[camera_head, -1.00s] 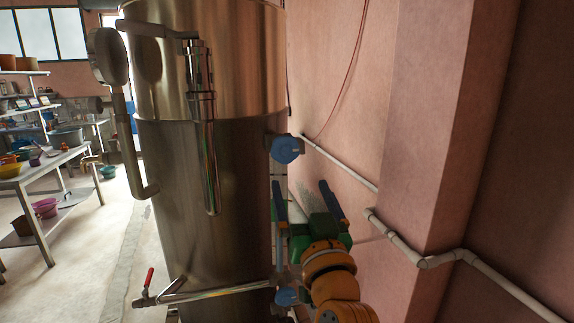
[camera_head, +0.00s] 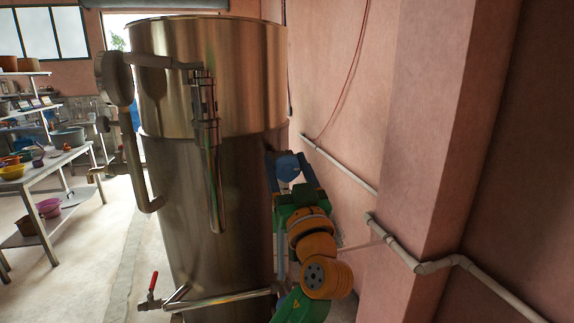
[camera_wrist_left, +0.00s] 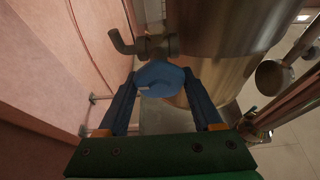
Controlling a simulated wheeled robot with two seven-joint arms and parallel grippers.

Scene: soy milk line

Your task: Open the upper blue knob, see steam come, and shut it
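The upper blue knob (camera_head: 288,167) sits on the right side of the tall steel tank (camera_head: 205,130). My left gripper (camera_head: 290,172) is just in front of it, its two blue fingers on either side of the knob. In the left wrist view the knob (camera_wrist_left: 158,78) lies between the two fingertips. The fingers are apart and a small gap seems to show at the sides; I cannot tell if either finger touches. The air around the knob looks clear. The lower blue knob is hidden behind my left arm. My right gripper is not in view.
A pink wall with a pale pipe (camera_head: 340,164) runs close on the right. A pipe with a red-handled valve (camera_head: 153,282) is at the tank's lower left. A table (camera_head: 60,170) with bowls stands far left. The floor between is open.

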